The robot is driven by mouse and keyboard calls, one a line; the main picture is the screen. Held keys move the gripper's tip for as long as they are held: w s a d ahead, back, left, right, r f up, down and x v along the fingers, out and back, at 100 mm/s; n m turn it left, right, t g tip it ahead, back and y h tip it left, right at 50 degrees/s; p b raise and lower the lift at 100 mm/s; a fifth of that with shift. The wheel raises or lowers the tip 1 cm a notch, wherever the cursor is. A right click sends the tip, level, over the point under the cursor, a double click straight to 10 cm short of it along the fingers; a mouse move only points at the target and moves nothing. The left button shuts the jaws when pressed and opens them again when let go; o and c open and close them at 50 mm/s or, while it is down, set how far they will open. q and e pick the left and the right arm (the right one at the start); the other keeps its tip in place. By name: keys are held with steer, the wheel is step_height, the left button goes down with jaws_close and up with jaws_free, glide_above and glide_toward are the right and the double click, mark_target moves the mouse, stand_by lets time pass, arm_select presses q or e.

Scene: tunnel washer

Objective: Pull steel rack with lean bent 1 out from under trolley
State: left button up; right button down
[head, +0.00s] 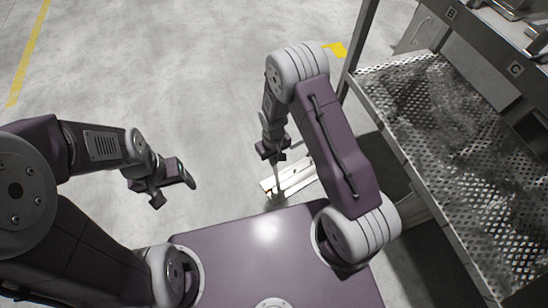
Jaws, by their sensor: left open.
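A pale steel piece (296,178), which looks like the rack, lies low by the front edge of my purple base. My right gripper (273,160) points down right above its left part. A thin upright part stands between the gripper and the piece, and I cannot tell whether the jaws grip it. My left gripper (172,190) is open and empty over bare floor, to the left of the piece. The perforated metal shelf unit (388,84) at right may be the trolley. The piece's right end is partly hidden behind my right arm.
The shelf unit's upright post (358,48) and lower frame stand close to my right arm. Grey cabinets marked B and C (516,69) are behind it. A yellow floor line (27,52) runs at far left. The floor at upper left is clear.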

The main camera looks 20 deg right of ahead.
steer(key=shift+s+a, duration=0.2)
steer(key=shift+s, duration=0.1)
steer(key=c, duration=1.6)
jaws_free()
steer(key=shift+w, duration=0.1)
step_height(320, 180, up, 9)
steer(key=p, duration=0.5)
steer(key=shift+p, duration=0.35)
